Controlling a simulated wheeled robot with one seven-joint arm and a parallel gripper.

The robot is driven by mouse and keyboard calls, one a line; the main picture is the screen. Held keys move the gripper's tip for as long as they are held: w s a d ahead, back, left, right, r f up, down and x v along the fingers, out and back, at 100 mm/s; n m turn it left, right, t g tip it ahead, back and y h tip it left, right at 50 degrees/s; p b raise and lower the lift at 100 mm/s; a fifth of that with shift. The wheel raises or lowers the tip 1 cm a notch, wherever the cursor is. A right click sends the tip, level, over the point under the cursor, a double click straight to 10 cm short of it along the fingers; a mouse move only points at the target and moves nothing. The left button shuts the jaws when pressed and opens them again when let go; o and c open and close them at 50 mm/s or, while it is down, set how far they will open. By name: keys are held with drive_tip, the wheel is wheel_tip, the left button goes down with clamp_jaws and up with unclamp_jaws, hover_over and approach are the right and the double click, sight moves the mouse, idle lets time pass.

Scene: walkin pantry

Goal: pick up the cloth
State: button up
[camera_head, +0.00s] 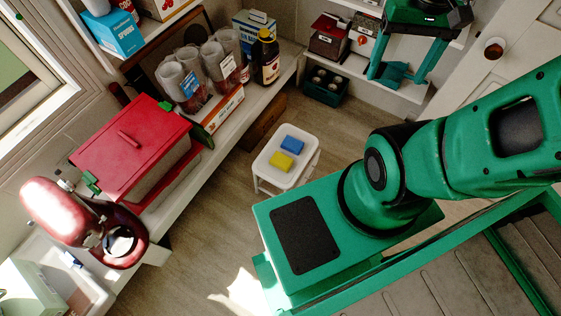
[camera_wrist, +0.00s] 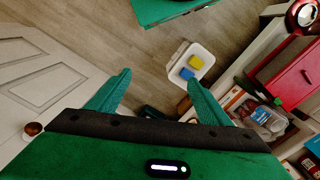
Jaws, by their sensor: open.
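A small white stool (camera_head: 273,180) stands on the wood floor. The wrist view also shows the stool (camera_wrist: 203,55), the blue piece (camera_wrist: 187,73) and the yellow piece (camera_wrist: 196,62), beyond the right finger. My gripper (camera_head: 395,76) is open and empty, high at the upper right, well away from the stool. Its two green fingers are spread in the wrist view (camera_wrist: 158,82).
A long shelf on the left holds a red box (camera_head: 132,145), a red mixer (camera_head: 110,245), clear containers (camera_head: 222,62) and a dark bottle (camera_head: 266,58). A dark green crate (camera_head: 325,86) sits at the back. A white door (camera_head: 500,48) is at right. Floor around the stool is clear.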

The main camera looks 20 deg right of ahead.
drive_tip(key=w+a+f+n, duration=0.2)
drive_tip(key=w+f+n, duration=0.2)
drive_tip(key=w+f, duration=0.9)
drive_tip(key=n, duration=0.9)
hover_over(282, 160)
wheel_tip(282, 160, down, 38)
drive_tip(key=f, duration=0.4)
drive_tip(key=shift+s+a+f, duration=0.15)
drive_tip(key=shift+a+f, duration=0.05)
drive_tip(key=shift+f, duration=0.2)
drive_tip(key=shift+w+d+f, duration=0.1)
drive_tip(key=shift+d+f, duration=0.05)
drive_tip(key=shift+f, duration=1.35)
drive_tip(key=shift+w+d+f, duration=0.1)
drive_tip(key=shift+f, duration=1.4)
